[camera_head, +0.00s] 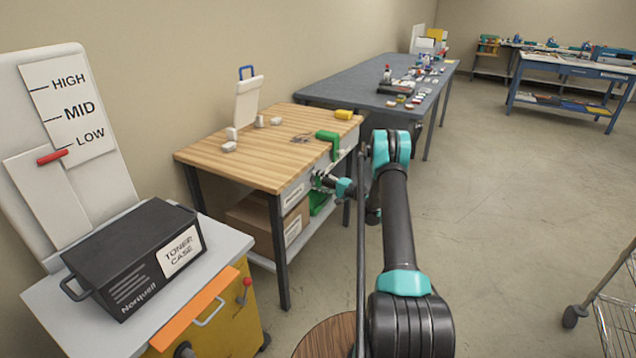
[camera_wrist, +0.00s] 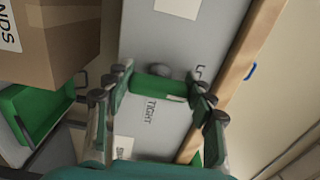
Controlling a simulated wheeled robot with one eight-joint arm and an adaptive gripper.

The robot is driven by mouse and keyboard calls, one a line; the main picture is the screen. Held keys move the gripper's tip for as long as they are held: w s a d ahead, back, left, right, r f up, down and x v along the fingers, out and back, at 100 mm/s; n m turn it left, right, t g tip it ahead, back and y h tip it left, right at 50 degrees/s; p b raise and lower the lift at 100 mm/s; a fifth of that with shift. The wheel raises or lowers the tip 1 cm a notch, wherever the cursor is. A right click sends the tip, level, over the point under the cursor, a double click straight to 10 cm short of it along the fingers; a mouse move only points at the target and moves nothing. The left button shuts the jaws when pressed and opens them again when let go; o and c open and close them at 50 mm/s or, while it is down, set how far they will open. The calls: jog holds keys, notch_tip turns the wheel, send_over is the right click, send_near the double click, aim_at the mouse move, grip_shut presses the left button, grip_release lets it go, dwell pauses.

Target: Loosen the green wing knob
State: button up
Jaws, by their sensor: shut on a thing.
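The green wing knob (camera_wrist: 160,86) is a green bar on a grey panel (camera_wrist: 180,40) under the wooden tabletop's edge, in the wrist view. My gripper (camera_wrist: 161,80) has one finger at each end of the knob and is shut on it. The word TIGHT is printed on the panel beside the knob; another label is partly hidden by a finger. In the head view my gripper (camera_head: 323,181) is at the front of the wooden bench, and the knob is too small and covered to make out.
The wooden bench (camera_head: 258,150) carries small blocks and a green clamp-like piece (camera_head: 327,136) at its edge. A cardboard box (camera_wrist: 60,45) and a green bin (camera_wrist: 38,112) sit below. A toner case (camera_head: 135,255) stands at the left.

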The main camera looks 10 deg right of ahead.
jog(key=o, duration=1.2)
jog(key=shift+c, duration=0.2)
jog(key=v, duration=1.2)
